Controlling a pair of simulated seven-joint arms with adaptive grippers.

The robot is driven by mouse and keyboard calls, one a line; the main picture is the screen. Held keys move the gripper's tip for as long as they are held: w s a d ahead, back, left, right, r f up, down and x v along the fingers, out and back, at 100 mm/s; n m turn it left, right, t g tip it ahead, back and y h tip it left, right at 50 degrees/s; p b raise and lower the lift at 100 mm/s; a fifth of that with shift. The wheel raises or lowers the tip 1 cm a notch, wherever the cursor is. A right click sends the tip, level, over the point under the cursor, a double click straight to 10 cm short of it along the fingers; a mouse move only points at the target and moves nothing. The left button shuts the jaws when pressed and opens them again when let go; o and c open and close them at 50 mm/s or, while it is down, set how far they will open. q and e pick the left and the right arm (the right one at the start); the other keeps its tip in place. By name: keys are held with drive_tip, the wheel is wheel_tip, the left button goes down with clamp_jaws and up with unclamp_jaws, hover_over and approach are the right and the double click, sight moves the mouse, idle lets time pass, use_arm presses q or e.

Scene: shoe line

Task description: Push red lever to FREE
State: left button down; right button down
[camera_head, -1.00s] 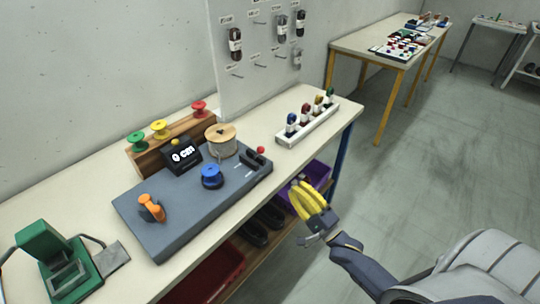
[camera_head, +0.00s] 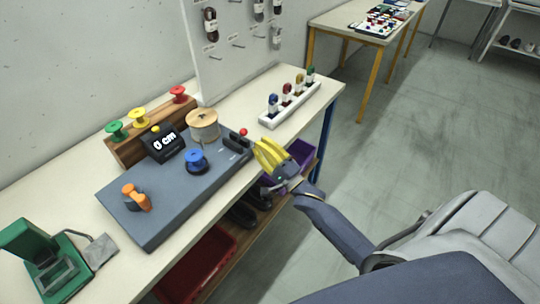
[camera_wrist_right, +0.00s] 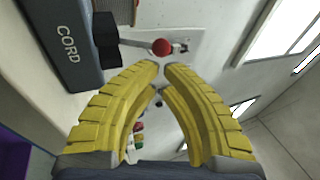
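The red lever is a small red ball (camera_head: 243,132) on a thin rod at the right end of the grey-blue machine (camera_head: 165,203). In the right wrist view the red ball (camera_wrist_right: 161,47) sits just beyond my fingertips, with its rod running left to a black block. My right gripper (camera_head: 258,144) has yellow fingers and is beside the machine's right end, close to the ball. In the right wrist view its fingertips (camera_wrist_right: 162,66) are nearly together with a small gap, and nothing shows between them. The FREE label cannot be read. My left gripper is not in view.
The machine carries an orange handle (camera_head: 136,198), a blue knob (camera_head: 195,161), a wooden spool (camera_head: 203,125) and a display reading 0 cm (camera_head: 162,143). A white rack (camera_head: 291,106) of small spools stands behind right. A green device (camera_head: 42,263) is at front left.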

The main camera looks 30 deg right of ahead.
sight(240, 137)
drive_tip(key=shift+x, duration=1.85)
